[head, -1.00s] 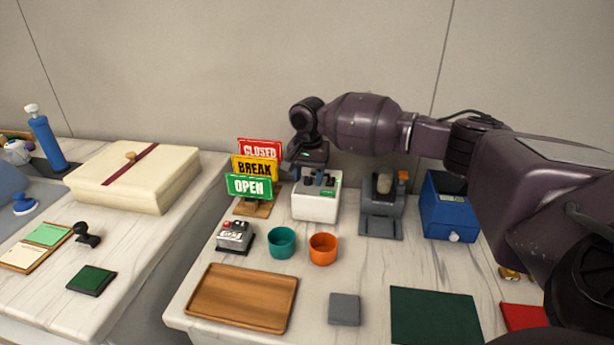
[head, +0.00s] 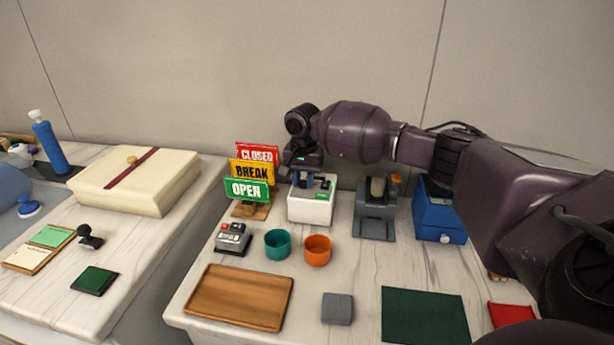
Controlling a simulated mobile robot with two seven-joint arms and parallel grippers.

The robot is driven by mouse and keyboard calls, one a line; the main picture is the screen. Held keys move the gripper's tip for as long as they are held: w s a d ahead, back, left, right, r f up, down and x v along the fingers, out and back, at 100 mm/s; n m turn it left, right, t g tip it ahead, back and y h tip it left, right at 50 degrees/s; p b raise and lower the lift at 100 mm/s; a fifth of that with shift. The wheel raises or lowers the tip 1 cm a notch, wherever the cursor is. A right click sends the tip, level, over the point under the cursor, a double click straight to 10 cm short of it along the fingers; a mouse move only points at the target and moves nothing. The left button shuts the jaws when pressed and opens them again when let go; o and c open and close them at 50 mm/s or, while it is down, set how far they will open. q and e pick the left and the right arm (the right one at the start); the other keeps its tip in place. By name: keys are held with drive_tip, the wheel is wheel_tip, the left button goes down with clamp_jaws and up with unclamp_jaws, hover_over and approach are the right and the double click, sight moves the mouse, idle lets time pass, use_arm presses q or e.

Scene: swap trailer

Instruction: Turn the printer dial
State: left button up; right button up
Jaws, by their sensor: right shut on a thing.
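The printer seems to be the small white box (head: 310,211) with a dark top and a green label, standing at the back of the right-hand table. My right gripper (head: 316,184) reaches down over its top from behind, and its jaws are shut on a small part there, apparently the dial. The dial is too small and too covered by the fingers for me to read its angle. My left gripper is not in view.
Signs (head: 247,190) stand close left of the printer. A grey device (head: 376,215) and a blue box (head: 438,213) stand to its right. Teal (head: 277,244) and orange (head: 317,251) cups stand in front, behind a wooden tray (head: 240,298).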

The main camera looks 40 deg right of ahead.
drive_tip(key=shift+a+r+n+p, duration=0.1)
drive_tip(key=shift+r+n+p, duration=0.2)
drive_tip(key=shift+r+p, duration=0.45)
drive_tip(key=shift+f+n+p, duration=0.4)
drive_tip(key=shift+n+p, duration=0.2)
drive_tip(key=shift+p, duration=0.55)
drive_tip(key=n, duration=0.1)
drive_tip(key=n+p, duration=0.1)
drive_tip(key=n, duration=0.1)
drive_tip(key=shift+f+n, duration=0.2)
drive_tip(key=shift+n, duration=0.1)
drive_tip(key=shift+n+p, duration=0.45)
drive_tip(key=shift+n, duration=0.55)
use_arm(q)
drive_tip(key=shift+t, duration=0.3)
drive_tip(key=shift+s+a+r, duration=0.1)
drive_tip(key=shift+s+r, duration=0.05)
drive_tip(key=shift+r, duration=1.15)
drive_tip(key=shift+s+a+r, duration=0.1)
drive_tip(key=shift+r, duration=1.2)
use_arm(e)
drive_tip(key=shift+n, duration=0.8)
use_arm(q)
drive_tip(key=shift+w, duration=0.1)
use_arm(e)
drive_tip(key=shift+f, duration=0.1)
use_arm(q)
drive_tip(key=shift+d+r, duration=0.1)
use_arm(e)
drive_tip(key=o, duration=0.9)
